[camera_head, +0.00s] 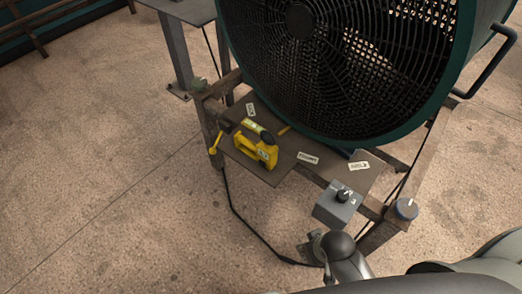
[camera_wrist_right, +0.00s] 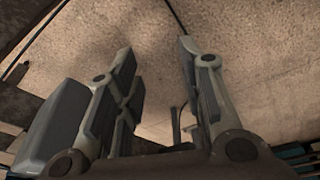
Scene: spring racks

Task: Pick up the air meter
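The yellow air meter (camera_head: 257,150) sits on the left part of the small brown shelf (camera_head: 270,176) below the big fan in the head view. It has a yellow handle and a dark top with a pale display. My right gripper (camera_head: 316,248) is in front of the shelf, below and to the right of the meter, clear of it. In the right wrist view my right gripper (camera_wrist_right: 156,52) has its two fingers wide apart with nothing between them. The meter is not visible in that view. My left gripper is not in view.
A large green-rimmed fan (camera_head: 340,60) stands over the shelf. A grey control box with a black knob (camera_head: 336,202) is on the shelf's front right, near my gripper. A dark cable (camera_head: 238,218) hangs to the floor. The floor at left is clear.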

